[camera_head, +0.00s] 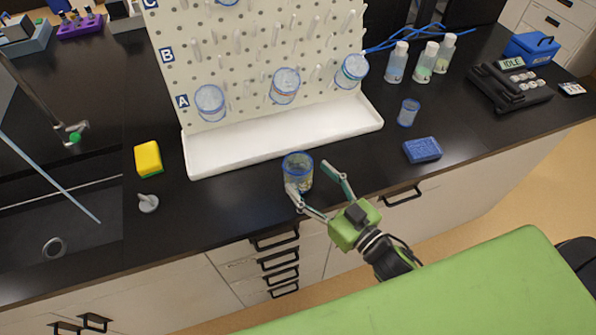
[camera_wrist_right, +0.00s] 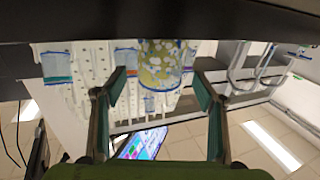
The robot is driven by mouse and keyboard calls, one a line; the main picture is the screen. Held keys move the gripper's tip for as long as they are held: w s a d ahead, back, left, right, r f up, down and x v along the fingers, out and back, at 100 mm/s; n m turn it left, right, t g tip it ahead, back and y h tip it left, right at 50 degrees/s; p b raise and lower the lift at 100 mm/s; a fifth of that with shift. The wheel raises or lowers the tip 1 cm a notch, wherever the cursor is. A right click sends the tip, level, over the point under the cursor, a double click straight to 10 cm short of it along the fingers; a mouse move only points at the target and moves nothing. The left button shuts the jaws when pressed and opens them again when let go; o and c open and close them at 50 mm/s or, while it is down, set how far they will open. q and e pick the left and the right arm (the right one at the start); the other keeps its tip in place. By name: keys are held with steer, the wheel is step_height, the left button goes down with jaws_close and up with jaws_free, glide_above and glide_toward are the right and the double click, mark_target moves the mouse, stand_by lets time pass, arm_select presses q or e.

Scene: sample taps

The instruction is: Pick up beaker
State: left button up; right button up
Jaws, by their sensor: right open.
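A clear beaker (camera_head: 298,166) with a blue rim and murky, yellowish contents stands upright on the black counter, just in front of the white drip tray. My right gripper (camera_head: 309,178) is open at the beaker. One finger overlaps the beaker's near left side, and the other is to its right with a gap. In the right wrist view, which is upside down, the speckled beaker (camera_wrist_right: 161,64) sits between and just beyond the two open fingers (camera_wrist_right: 160,88). I cannot tell whether a finger touches it. My left gripper is not in view.
The white drip tray (camera_head: 290,137) and pegboard (camera_head: 240,60) with hung beakers stand behind. A yellow sponge (camera_head: 148,159) and grey peg (camera_head: 148,204) lie left. A small beaker (camera_head: 408,112), blue block (camera_head: 422,150) and bottles (camera_head: 421,62) are right. The sink is far left.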

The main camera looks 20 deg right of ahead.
mark_target(290, 157)
steer(key=shift+w+a+r, duration=0.1)
steer(key=shift+w+a, duration=0.05)
steer(key=shift+w, duration=0.25)
steer(key=shift+f+p+x, duration=0.15)
steer(key=shift+p+x, duration=0.35)
steer(key=shift+x, duration=0.65)
steer(key=shift+f+p+x, duration=0.15)
steer(key=shift+p+x, duration=0.35)
steer(key=shift+x, duration=0.65)
steer(key=c, duration=1.1)
steer(key=shift+r, duration=0.2)
steer(key=shift+c, duration=0.2)
steer(key=shift+r, duration=0.55)
steer(key=s+d+r+b, duration=0.1)
steer(key=s+r+b, duration=0.1)
steer(key=s+r, duration=0.9)
steer(key=shift+s+r+b, duration=0.3)
steer(key=shift+s, duration=1.2)
steer(key=shift+o, duration=0.5)
steer(key=shift+d, duration=0.15)
